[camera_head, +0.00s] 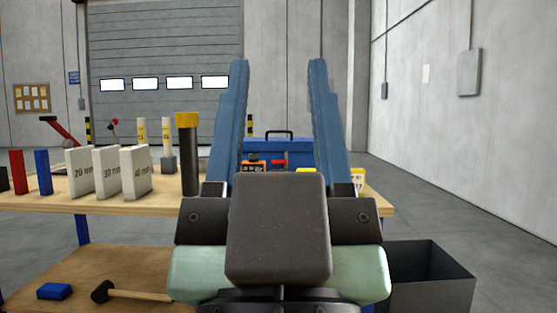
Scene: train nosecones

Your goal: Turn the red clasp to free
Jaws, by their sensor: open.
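My gripper (278,66) fills the middle of the view, with two long blue fingers pointing up and spread wide apart. It is open and nothing is held between the fingers. Small red parts (278,163) show low between the fingers, in front of a blue toolbox; I cannot tell whether they are the red clasp. The gripper body hides the middle of the bench.
The wooden bench (90,203) holds white gauge blocks (107,170), a dark cylinder with a yellow top (188,155) and a blue toolbox (268,148). A mallet (135,294) and blue block (54,291) lie on the lower shelf. A dark bin (430,275) stands right.

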